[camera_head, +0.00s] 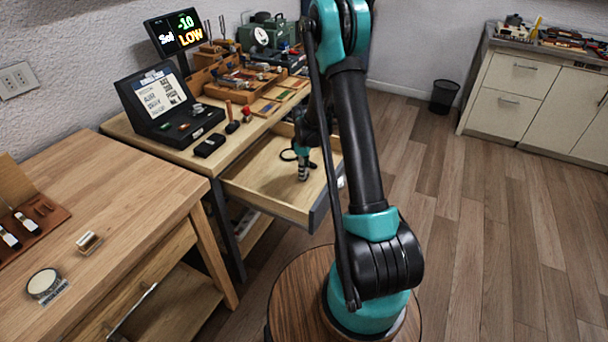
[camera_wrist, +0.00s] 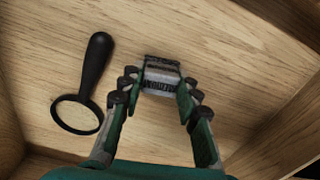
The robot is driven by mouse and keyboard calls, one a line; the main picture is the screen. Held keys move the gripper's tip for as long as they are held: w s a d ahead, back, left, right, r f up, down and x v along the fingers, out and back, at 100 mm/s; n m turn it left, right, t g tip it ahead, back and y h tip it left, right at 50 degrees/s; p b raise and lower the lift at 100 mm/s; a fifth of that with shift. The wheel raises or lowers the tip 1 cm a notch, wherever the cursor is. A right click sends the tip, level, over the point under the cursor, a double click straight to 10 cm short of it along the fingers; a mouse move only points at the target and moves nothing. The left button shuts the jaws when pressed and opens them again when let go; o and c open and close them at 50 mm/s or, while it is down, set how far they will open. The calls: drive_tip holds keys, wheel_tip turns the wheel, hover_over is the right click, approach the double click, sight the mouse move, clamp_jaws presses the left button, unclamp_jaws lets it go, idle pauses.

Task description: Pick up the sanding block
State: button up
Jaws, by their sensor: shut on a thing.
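The sanding block (camera_wrist: 161,72), a small grey block with dark edges and printed lettering, is between the fingers of my gripper (camera_wrist: 160,88) in the wrist view. Both fingers are closed against its sides. In the head view my gripper (camera_head: 303,172) points down inside the open drawer (camera_head: 262,198). The block is too small and covered there to make out. Whether it touches the drawer floor, I cannot tell.
A black-handled magnifying glass (camera_wrist: 95,68) lies left of the block on the drawer floor. Drawer walls stand close on both sides. Above, the workbench holds a black case (camera_head: 168,100), wooden trays and small tools. A wooden table (camera_head: 110,190) stands left.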

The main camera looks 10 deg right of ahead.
wheel_tip(320, 180, up, 20)
idle(0.6)
